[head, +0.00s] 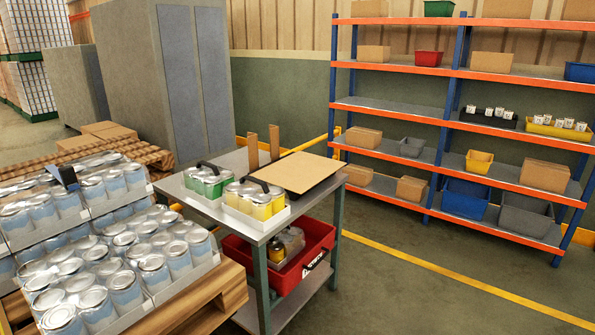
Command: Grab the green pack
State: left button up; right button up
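The green pack (207,183) is a carrier of several green cans with silver lids and a black handle on top. Neither of my grippers shows in the head view.
A cardboard sheet (298,172) lies on the table's right. A red crate (315,248) sits below. Silver cans (152,272) in trays fill pallets at left. Shelving (400,119) with bins and boxes stands behind. The floor (420,290) at right is clear.

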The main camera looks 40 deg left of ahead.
aim_at(203, 182)
jog(key=i+u, duration=0.45)
jog(key=i+l+u, duration=0.2)
jog(key=i+u, duration=0.3)
jog(key=i+l+u, duration=0.45)
jog(key=k+j, duration=0.05)
jog(key=j, duration=0.05)
